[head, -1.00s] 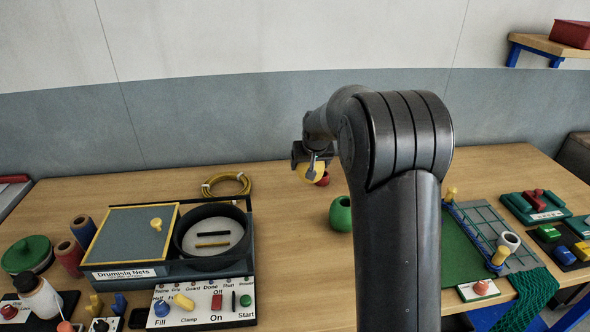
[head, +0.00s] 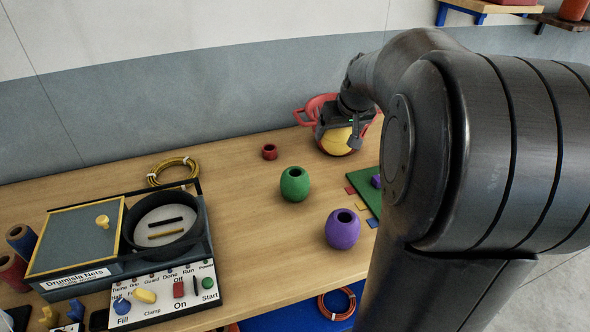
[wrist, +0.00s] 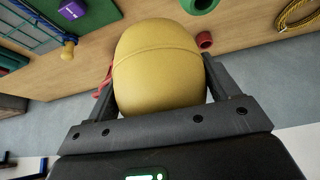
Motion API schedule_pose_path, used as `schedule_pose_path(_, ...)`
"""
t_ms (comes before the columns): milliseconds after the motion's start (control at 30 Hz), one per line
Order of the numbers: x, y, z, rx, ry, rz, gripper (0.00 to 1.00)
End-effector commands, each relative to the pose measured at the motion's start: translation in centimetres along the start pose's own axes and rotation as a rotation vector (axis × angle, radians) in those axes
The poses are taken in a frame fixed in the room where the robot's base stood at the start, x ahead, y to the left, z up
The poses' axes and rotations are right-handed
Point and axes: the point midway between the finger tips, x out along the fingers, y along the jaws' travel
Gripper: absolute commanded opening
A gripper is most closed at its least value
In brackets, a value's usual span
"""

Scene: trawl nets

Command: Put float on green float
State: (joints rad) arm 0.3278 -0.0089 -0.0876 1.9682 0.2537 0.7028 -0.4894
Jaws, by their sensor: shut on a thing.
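My gripper (head: 340,125) is shut on a yellow float (head: 335,142), held toward the back of the table, right of and behind the green float. In the wrist view the yellow float (wrist: 158,65) fills the space between the two fingers. The green float (head: 295,186) stands upright on the table with its top hole open and nothing on it. Part of the green float (wrist: 200,5) shows at the top edge of the wrist view. Whether the yellow float touches the table is hard to tell.
A purple float (head: 343,230) stands in front of the green one. A red basket (head: 314,110) is beside my gripper. A machine (head: 115,250) and a yellow coil (head: 172,170) are left. Table around the green float is clear.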

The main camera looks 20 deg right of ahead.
Motion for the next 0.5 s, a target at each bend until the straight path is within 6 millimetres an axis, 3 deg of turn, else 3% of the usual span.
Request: schedule_pose_path(500, 7.9, -8.2, -1.8, -0.004, -0.001, -0.002, 0.55)
